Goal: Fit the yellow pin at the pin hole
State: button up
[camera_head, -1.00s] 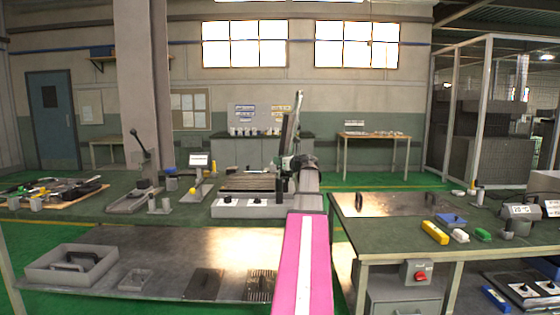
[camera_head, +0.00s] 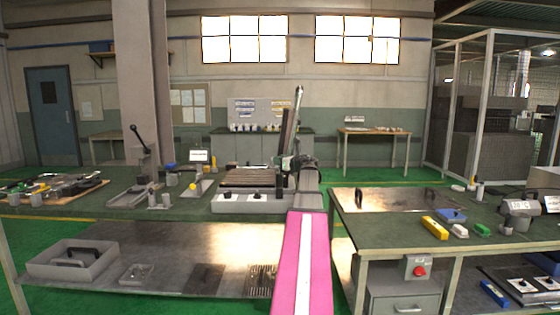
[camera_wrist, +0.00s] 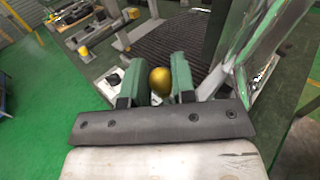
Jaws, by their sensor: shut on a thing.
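My gripper (camera_wrist: 161,72) is shut on the yellow pin (camera_wrist: 160,81), whose rounded gold head shows between the two green fingers in the wrist view. The pin's lower part is hidden. In the head view my gripper (camera_head: 291,163) is over the right part of the slatted fixture (camera_head: 255,178) on the left bench; the pin cannot be made out there. I cannot make out the pin hole in either view.
A yellow-knobbed device (camera_head: 195,187) and a lever press (camera_head: 140,165) stand left of the fixture. The right bench (camera_head: 385,232) holds a yellow block (camera_head: 435,228) and small coloured parts. A gap separates the benches.

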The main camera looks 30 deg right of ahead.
jog(key=shift+r, duration=0.1)
jog(key=shift+r, duration=1.25)
jog(key=shift+f, duration=1.45)
dwell(1.1)
jog(key=o, duration=1)
jog(key=shift+s, duration=0.15)
jog(key=v, duration=1)
jog(key=shift+s, duration=0.25)
jog(key=shift+d, duration=0.1)
